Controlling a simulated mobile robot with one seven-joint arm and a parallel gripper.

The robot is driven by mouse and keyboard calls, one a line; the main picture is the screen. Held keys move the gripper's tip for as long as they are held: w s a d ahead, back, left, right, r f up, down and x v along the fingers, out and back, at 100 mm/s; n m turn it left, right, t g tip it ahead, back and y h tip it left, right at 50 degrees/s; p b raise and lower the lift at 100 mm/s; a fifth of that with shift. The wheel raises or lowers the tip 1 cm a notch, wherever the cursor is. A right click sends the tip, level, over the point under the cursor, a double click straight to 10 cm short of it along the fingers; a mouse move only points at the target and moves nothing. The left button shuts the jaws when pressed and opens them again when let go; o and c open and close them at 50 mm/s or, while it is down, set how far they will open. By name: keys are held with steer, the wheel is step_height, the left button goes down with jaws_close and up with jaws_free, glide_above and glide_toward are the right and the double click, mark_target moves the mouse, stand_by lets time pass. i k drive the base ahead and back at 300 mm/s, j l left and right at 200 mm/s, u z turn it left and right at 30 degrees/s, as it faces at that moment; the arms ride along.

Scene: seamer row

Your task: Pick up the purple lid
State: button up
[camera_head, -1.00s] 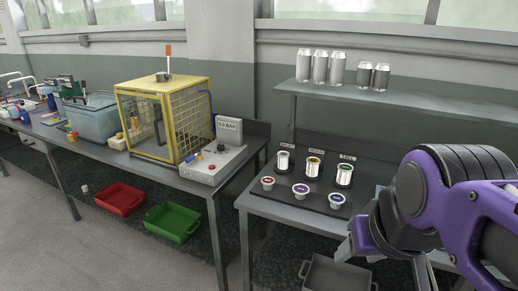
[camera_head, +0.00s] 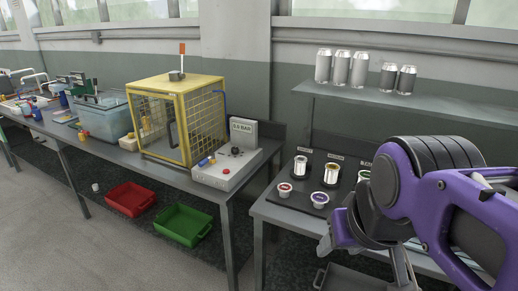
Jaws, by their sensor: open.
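The purple lid (camera_head: 320,199) is the middle of the front row on the dark board on the right-hand bench. It lies with a white rim around its purple top. A red-topped lid (camera_head: 284,190) lies to its left. My gripper (camera_head: 328,240) is open, low in front of the bench edge, below and to the right of the purple lid and apart from it. My purple arm hides much of the gripper and the right end of the board.
Metal cans (camera_head: 301,167) stand behind the lids, and more cans (camera_head: 341,67) stand on the shelf above. A yellow cage (camera_head: 180,118) and a control box (camera_head: 226,170) stand on the left bench. Red (camera_head: 131,199) and green (camera_head: 182,225) bins sit below.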

mark_target(319, 199)
steer(key=z, duration=2.05)
steer(key=u, duration=1.75)
steer(key=i+j, duration=0.2)
steer(key=i+j+z, duration=0.1)
steer(key=j, duration=0.3)
steer(key=i+j, duration=0.25)
